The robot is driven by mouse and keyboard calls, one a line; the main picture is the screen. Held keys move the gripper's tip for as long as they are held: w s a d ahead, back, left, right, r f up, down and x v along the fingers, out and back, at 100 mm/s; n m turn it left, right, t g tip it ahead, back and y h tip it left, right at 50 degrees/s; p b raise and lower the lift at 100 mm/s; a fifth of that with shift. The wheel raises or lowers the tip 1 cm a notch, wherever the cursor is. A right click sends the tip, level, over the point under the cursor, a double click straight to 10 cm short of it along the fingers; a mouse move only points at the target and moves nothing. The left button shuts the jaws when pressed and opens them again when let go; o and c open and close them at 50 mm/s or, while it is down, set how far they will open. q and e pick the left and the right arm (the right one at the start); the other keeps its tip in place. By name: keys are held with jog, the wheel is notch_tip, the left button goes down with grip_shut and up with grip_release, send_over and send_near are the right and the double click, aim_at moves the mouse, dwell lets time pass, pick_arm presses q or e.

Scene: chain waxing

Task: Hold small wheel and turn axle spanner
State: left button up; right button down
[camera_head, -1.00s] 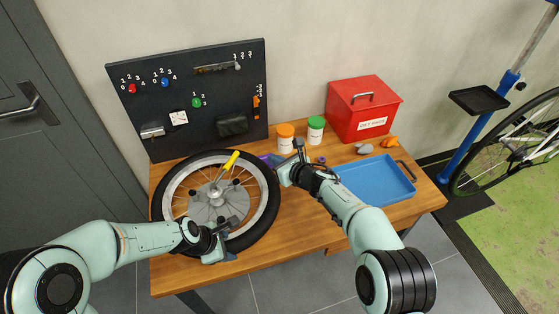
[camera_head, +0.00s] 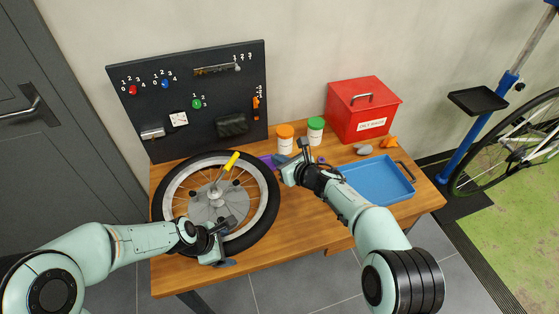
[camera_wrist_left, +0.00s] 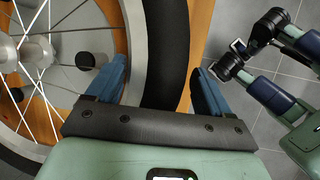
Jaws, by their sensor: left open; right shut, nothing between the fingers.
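The small wheel (camera_head: 262,217) lies flat on the left part of the workbench, its black tyre around a pale rim and spokes. A spanner with a yellow handle (camera_head: 231,161) stands tilted at the axle in the wheel's middle. My left gripper (camera_head: 227,243) is open at the wheel's front edge. In the left wrist view its blue fingers (camera_wrist_left: 158,85) lie on either side of the tyre (camera_wrist_left: 167,50), with gaps visible. My right gripper (camera_head: 290,164) is shut and empty, just right of the wheel and apart from the spanner.
The workbench (camera_head: 300,222) is bare at front centre. A blue tray (camera_head: 378,181), a red box (camera_head: 362,108), an orange-lidded jar (camera_head: 285,140) and a green-lidded jar (camera_head: 316,130) stand at the right and back. A dark pegboard (camera_head: 200,130) rises behind the wheel.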

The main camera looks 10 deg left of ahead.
pick_arm(q)
jog(key=p+v, duration=0.3)
jog(key=v, duration=0.7)
jog(key=shift+s+r+p, duration=0.1)
jog(key=shift+r+p, duration=0.25)
jog(key=shift+p, duration=0.05)
jog(key=shift+s+a+r, duration=0.2)
jog(key=shift+s+r, duration=0.1)
jog(key=shift+r, duration=0.3)
